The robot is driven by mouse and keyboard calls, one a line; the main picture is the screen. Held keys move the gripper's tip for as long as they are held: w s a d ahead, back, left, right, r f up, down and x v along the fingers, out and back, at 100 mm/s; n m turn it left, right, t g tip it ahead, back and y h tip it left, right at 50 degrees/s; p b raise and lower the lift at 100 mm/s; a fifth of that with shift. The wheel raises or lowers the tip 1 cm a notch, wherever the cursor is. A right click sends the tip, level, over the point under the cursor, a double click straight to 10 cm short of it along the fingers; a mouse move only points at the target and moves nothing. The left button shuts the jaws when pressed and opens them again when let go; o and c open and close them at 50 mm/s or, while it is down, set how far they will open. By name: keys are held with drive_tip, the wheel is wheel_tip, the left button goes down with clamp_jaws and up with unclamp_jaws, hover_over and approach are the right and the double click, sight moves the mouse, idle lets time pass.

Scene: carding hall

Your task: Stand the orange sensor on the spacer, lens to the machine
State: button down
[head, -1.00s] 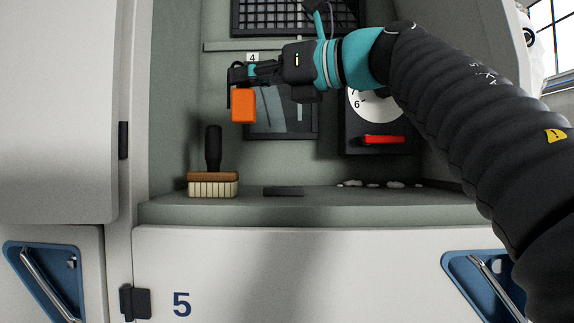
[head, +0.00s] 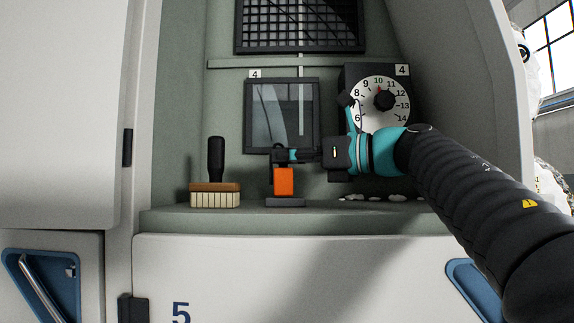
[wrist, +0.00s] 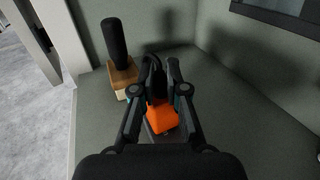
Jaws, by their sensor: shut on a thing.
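The orange sensor (head: 284,182) is upright over the dark flat spacer (head: 286,202) on the ledge. Its lower edge meets the spacer in the head view; I cannot tell whether it rests there or hangs just above. My gripper (head: 291,156) comes in from the right and is shut on the sensor's dark upper part. The wrist view also shows the orange body (wrist: 162,118) between and below my fingers (wrist: 164,75). A plain orange face is toward the head camera; no lens shows. The machine's glass window (head: 282,112) is behind the sensor.
A wooden brush (head: 214,194) with a dark upright handle stands on the ledge (head: 170,218) to the left. White fluff tufts (head: 375,197) lie to the right. A numbered dial (head: 380,101) is on the back wall at right. The ledge between brush and spacer is clear.

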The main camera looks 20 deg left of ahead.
drive_tip(key=shift+f, duration=0.15)
drive_tip(key=c, duration=1.2)
unclamp_jaws()
drive_tip(key=shift+d, duration=0.1)
drive_tip(key=d, duration=0.4)
drive_tip(key=s+d, duration=0.1)
drive_tip(key=d, duration=0.2)
drive_tip(key=shift+s+d+b, duration=0.1)
drive_tip(key=shift+b, duration=0.3)
